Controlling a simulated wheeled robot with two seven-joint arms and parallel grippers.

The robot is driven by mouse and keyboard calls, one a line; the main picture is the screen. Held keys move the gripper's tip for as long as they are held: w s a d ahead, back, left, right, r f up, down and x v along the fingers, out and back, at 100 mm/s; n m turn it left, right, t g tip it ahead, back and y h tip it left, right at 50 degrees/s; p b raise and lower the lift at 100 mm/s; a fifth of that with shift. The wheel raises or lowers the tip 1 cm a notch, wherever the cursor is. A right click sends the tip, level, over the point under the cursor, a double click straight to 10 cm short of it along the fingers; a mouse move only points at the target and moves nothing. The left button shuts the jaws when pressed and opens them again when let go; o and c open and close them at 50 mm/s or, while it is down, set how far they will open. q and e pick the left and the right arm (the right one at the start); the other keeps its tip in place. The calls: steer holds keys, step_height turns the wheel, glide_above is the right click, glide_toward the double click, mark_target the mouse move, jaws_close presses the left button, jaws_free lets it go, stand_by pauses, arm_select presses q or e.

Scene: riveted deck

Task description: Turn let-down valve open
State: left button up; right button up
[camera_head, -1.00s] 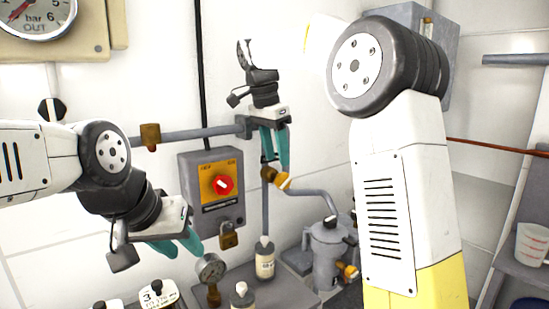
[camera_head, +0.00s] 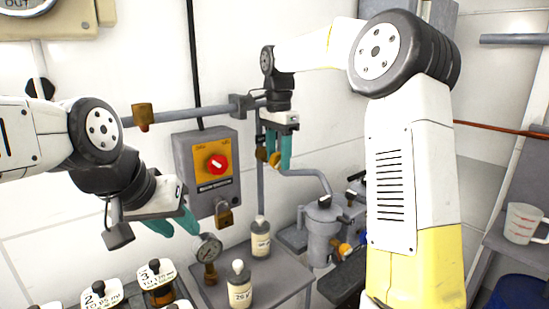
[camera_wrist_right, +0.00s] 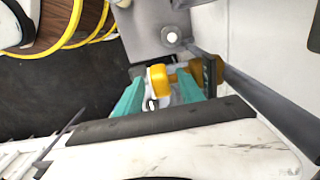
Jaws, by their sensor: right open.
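A valve with a yellow handle (camera_head: 274,158) sits on the grey pipework below the horizontal wall pipe; I take it as the let-down valve. My right gripper (camera_head: 278,163) is at the valve, teal fingers pointing down. In the right wrist view the yellow handle (camera_wrist_right: 159,80) lies between the spread fingertips (camera_wrist_right: 160,92), with a gap visible at least on one side. The gripper is open; contact is unclear. Part of the valve is hidden by the fingers in the head view. My left gripper (camera_head: 182,226) hangs at the left, its fingers apart and empty.
A grey box with a red knob (camera_head: 217,165) and a padlock (camera_head: 224,214) is on the wall. A pressure gauge (camera_head: 207,248), two bottles (camera_head: 261,238) and a grey pot (camera_head: 322,235) stand below. A measuring jug (camera_head: 523,223) is at the right.

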steer(key=shift+f, duration=0.1)
jaws_close()
steer(key=h, duration=0.1)
steer(key=t+h, duration=0.1)
steer(key=shift+s+a+t+h, duration=0.2)
steer(key=shift+a+t+h, duration=0.1)
steer(key=shift+f+t+h, duration=0.1)
steer(key=shift+t+h, duration=0.7)
steer(key=shift+h, duration=0.2)
jaws_free()
